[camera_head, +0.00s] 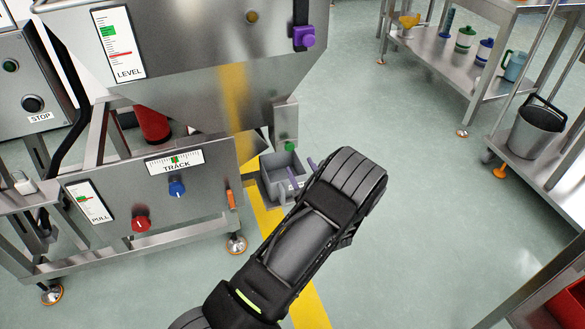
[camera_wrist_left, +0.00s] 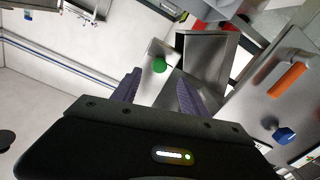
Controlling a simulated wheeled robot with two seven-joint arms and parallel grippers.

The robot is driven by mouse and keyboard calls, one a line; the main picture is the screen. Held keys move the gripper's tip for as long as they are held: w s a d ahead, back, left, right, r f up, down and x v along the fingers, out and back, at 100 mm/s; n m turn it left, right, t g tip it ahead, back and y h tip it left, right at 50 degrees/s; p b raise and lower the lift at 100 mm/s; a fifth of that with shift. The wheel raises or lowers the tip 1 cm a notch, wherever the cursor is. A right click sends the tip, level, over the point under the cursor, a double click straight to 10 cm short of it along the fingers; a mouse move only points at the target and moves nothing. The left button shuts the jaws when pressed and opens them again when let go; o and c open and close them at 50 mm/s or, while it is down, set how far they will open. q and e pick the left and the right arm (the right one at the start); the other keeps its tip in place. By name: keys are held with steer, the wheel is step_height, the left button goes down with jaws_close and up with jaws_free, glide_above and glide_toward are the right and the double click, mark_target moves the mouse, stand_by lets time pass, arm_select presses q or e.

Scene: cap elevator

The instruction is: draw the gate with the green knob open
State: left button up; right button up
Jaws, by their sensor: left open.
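The green knob (camera_head: 290,146) sits at the lower end of a narrow metal gate plate (camera_head: 285,117) on the right side of the steel machine. In the left wrist view the green knob (camera_wrist_left: 159,65) shows beyond and between my fingertips. My left gripper (camera_head: 304,176) is open, its two purple fingers beside the grey bin (camera_head: 270,180) under the knob. The fingers also show in the left wrist view (camera_wrist_left: 158,88), with nothing between them and apart from the knob as far as I can tell. My right gripper is not in view.
The machine front carries a blue knob (camera_head: 177,188), a red knob (camera_head: 141,223) and an orange handle (camera_head: 230,198). A purple knob (camera_head: 307,37) is higher up. A steel rack (camera_head: 450,70) with cups stands at right. Floor between is clear.

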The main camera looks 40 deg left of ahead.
mark_target(291, 148)
arm_select(q)
steer(key=shift+r, duration=0.25)
steer(key=shift+w+a, duration=0.1)
steer(key=shift+a, duration=0.05)
steer(key=b+x, duration=0.2)
steer(key=x, duration=0.5)
steer(key=shift+w+a, duration=0.15)
steer(key=shift+a, duration=0.15)
jaws_close()
stand_by(1.2)
